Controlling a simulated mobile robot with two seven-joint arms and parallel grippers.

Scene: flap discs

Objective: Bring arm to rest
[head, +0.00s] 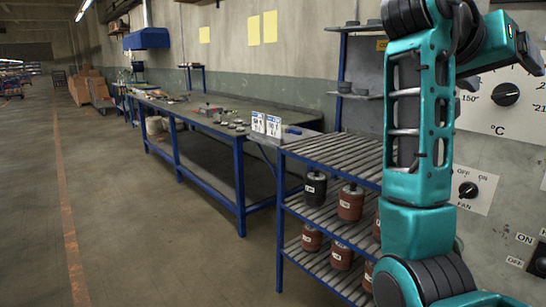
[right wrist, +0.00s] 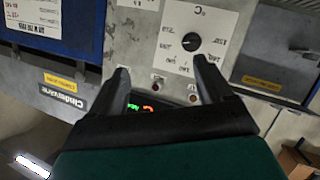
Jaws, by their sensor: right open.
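My right arm (head: 418,150) rises in teal and black along the right side of the head view, folded upward and bending over at the top. My right gripper (right wrist: 162,75) shows in the right wrist view with two dark fingers spread apart and nothing held between them. Beyond the fingers is a grey panel with a white dial plate (right wrist: 193,40); the distance to it is hard to tell. In the head view I cannot make out the fingertips. My left arm and gripper are not in view.
A blue-framed roller rack (head: 335,160) holds several labelled dark and red-brown canisters beside my right arm. A control panel (head: 505,100) with dials stands behind the arm. A long blue-legged workbench (head: 230,135) runs back. The floor at left is clear.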

